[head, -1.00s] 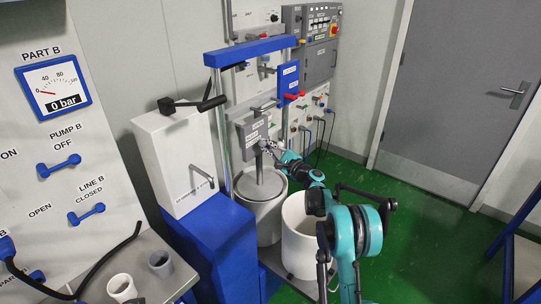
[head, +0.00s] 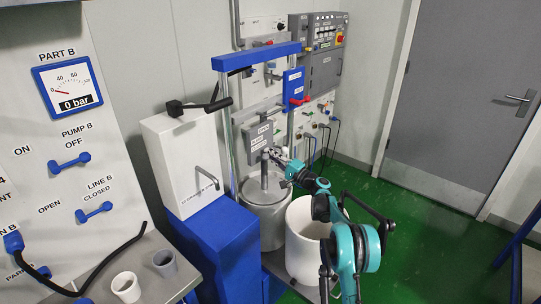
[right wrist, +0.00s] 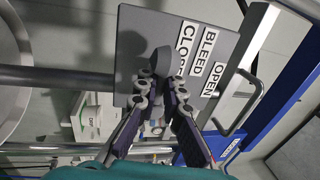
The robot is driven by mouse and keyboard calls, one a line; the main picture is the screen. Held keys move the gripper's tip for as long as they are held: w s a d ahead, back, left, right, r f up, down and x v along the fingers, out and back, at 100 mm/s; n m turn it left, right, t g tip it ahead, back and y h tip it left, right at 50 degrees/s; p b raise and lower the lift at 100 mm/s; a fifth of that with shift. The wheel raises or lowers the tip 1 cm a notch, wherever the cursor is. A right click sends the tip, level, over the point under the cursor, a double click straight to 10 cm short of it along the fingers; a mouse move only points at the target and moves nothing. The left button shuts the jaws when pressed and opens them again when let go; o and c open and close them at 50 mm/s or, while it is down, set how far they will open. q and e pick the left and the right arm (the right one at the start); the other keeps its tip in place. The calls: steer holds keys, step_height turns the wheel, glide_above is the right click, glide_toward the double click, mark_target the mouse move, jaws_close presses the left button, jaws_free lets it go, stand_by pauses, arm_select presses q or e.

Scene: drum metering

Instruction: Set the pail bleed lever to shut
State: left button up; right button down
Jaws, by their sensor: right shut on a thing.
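The bleed plate (head: 258,136) is a grey panel on the press above the pail (head: 264,222). In the right wrist view the plate (right wrist: 135,30) carries the labels OPEN, BLEED and a partly covered CLOSED. The dark grey bleed lever (right wrist: 163,60) stands in front of the plate, beside the CLOSED label. My right gripper (right wrist: 160,82) is shut on the lever, with its fingers on both sides of it; in the head view the gripper (head: 273,153) is small at the plate's lower edge. The lever's pivot is hidden. My left gripper is out of view.
A white open drum (head: 303,250) stands right of the pail, under my right arm. The blue press frame (head: 256,56) rises around the pail. A control cabinet (head: 322,70) and wall panels with cables stand behind. Green floor lies clear toward the grey door (head: 462,90).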

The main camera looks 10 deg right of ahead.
steer(key=shift+s+a+f, duration=0.1)
steer(key=shift+a+f, duration=0.05)
steer(key=shift+a, duration=0.2)
steer(key=c, duration=1.6)
jaws_free()
steer(key=shift+s+r, duration=0.1)
steer(key=shift+r, duration=0.1)
steer(key=shift+d+f, duration=0.1)
steer(key=shift+d, duration=0.05)
steer(key=v, duration=1.1)
steer(key=shift+s+d, duration=0.1)
steer(key=shift+s, duration=0.25)
